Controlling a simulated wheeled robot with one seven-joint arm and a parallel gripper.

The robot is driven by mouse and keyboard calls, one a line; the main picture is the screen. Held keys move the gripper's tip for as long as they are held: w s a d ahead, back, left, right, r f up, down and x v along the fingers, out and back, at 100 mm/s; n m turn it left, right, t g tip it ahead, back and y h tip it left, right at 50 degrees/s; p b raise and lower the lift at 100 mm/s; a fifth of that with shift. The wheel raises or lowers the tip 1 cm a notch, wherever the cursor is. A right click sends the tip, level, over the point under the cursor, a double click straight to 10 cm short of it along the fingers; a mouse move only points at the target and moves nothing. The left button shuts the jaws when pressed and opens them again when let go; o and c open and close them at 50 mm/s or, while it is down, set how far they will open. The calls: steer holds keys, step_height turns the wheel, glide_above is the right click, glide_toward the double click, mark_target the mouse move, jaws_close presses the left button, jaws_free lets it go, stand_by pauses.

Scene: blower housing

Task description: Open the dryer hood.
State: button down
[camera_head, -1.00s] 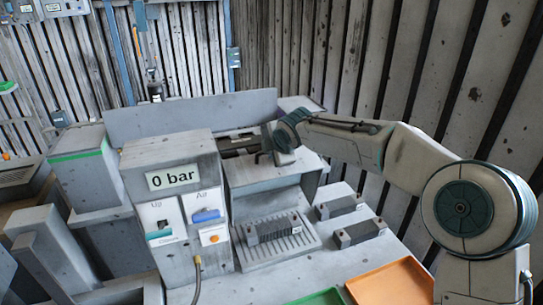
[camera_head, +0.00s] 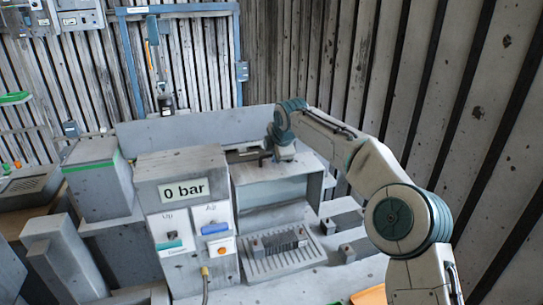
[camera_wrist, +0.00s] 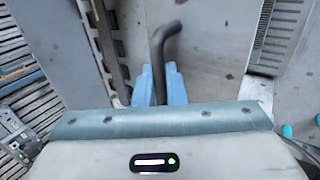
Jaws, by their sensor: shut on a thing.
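The dryer hood (camera_head: 278,183) is a grey box-like cover right of the grey unit with the "0 bar" display (camera_head: 186,190). It stands above a slotted grate (camera_head: 262,263) with a dark ribbed block (camera_head: 279,240) on it. My gripper (camera_head: 264,156) is at the top of the hood, small and partly hidden by the wrist in the head view. In the wrist view, its blue fingers (camera_wrist: 160,84) are shut on a dark bent handle (camera_wrist: 159,42). I cannot tell how far the hood is raised.
The control panel has a blue button (camera_head: 215,228) and an orange button (camera_head: 222,251). A slatted wall (camera_head: 470,90) stands close to my arm on the right. Grey blocks (camera_head: 350,250) lie right of the grate. An orange tray (camera_head: 370,296) shows at the bottom edge.

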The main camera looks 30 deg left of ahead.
stand_by(0.3)
steer(key=c, duration=1.9)
jaws_free()
steer(key=b+v, duration=0.3)
steer(key=v, duration=1)
steer(key=shift+s+d+r, duration=0.15)
steer(key=shift+r, duration=0.15)
steer(key=s+d+f+m+h+b, duration=0.1)
steer(key=s+d+f+m+h, duration=0.25)
steer(key=d, duration=0.75)
steer(key=s+d+f+m+b, duration=0.1)
steer(key=s+d+f+m, duration=0.1)
steer(key=s+d+m, duration=0.6)
steer(key=s+d+f+m+h, duration=0.1)
steer(key=d+f+m+h, duration=0.2)
steer(key=d, duration=1)
steer(key=s+d+f+m, duration=0.4)
steer(key=s, duration=0.1)
steer(key=s+d+f+m+y+b, duration=0.1)
steer(key=s+d+f+m, duration=0.3)
steer(key=s+d, duration=0.1)
steer(key=s+d+f+m, duration=0.4)
steer(key=s+m, duration=0.1)
steer(key=shift+s+d+g+y, duration=0.2)
steer(key=shift+d+g+y, duration=0.05)
steer(key=shift+d+g, duration=0.15)
